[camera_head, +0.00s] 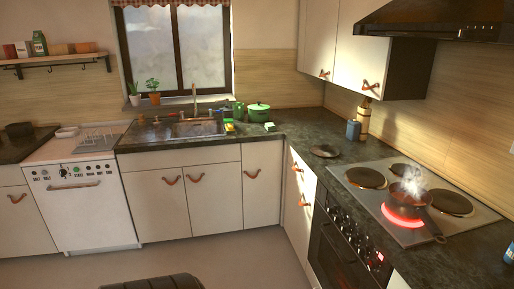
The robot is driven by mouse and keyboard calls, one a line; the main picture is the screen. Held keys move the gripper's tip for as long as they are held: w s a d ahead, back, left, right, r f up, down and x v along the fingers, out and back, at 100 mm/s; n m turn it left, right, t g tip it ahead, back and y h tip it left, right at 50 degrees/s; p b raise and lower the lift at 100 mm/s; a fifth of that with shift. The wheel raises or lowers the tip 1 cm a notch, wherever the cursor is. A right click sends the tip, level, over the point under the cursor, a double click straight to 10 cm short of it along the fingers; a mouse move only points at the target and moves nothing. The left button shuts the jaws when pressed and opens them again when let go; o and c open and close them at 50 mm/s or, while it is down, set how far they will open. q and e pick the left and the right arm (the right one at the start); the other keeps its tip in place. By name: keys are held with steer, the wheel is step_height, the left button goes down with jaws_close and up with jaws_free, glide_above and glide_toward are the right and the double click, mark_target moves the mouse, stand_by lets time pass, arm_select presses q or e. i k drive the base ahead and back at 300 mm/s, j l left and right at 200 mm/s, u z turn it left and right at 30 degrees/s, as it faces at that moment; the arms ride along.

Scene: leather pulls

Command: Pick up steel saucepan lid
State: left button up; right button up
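A small round, flat, dark-looking object with a slightly raised middle, which looks like the saucepan lid (324,151), lies on the dark countertop between the sink corner and the hob. It is too small to make out its metal or knob clearly. A dark pan (407,203) stands on a red-glowing burner of the hob, with smoke or steam rising from it and its handle pointing toward the front right. Neither of my grippers is in view.
The steel hob (352,195) has several dark plates. A blue container (353,130) and a bottle (363,118) stand behind the lid by the wall. The floor (230,260) in front is mostly clear.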

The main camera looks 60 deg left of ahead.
mark_target(324, 150)
steer(key=u, duration=1.45)
steer(key=i+j+z, duration=0.1)
steer(key=i+j, duration=0.6)
steer(key=i, duration=0.2)
steer(key=i+j+z, duration=0.1)
steer(key=i+j, duration=0.7)
steer(key=i, duration=0.1)
